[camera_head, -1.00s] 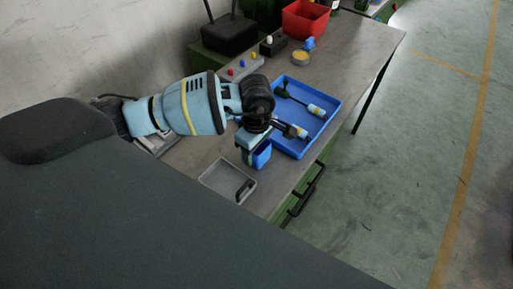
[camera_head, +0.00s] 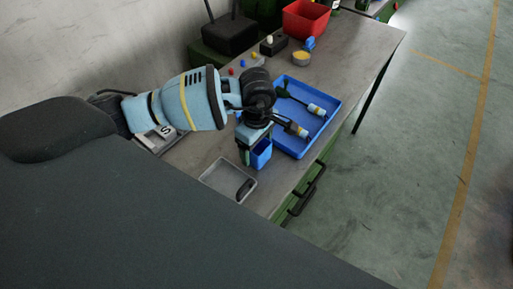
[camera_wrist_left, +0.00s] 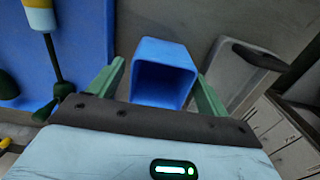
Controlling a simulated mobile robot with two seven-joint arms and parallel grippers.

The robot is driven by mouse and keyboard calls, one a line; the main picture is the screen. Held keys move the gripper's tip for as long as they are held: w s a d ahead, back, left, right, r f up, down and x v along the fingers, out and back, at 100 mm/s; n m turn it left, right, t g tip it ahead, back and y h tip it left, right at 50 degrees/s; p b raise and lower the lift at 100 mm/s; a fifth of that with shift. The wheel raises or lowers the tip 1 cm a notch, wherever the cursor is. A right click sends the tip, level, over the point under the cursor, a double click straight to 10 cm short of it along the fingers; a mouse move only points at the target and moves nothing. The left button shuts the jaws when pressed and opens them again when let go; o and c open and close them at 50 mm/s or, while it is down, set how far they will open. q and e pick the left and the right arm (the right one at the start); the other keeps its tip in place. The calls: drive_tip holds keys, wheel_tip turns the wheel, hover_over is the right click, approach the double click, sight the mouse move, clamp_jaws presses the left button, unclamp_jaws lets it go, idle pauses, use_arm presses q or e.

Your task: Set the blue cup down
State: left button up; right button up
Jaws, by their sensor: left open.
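The blue cup (camera_head: 261,153) is a square, open-topped cup on the grey workbench, between the blue tray and the small grey tray. In the left wrist view the cup (camera_wrist_left: 163,75) shows its open mouth between the two green fingers. My left gripper (camera_wrist_left: 160,88) is open around the cup, with a gap visible beside the fingers. In the head view the left gripper (camera_head: 254,150) hangs over the cup and partly hides it. Whether the cup's base fully touches the bench is hard to tell. My right gripper is not in view.
A blue tray (camera_head: 333,104) holding tools lies right of the gripper. A small grey tray (camera_head: 214,187) with a black object lies in front. A red bin (camera_head: 305,18) stands at the back. The bench's right edge and green drawers are close to the cup.

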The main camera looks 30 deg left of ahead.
use_arm(q)
wheel_tip(320, 180, up, 11)
drive_tip(key=shift+f, duration=0.2)
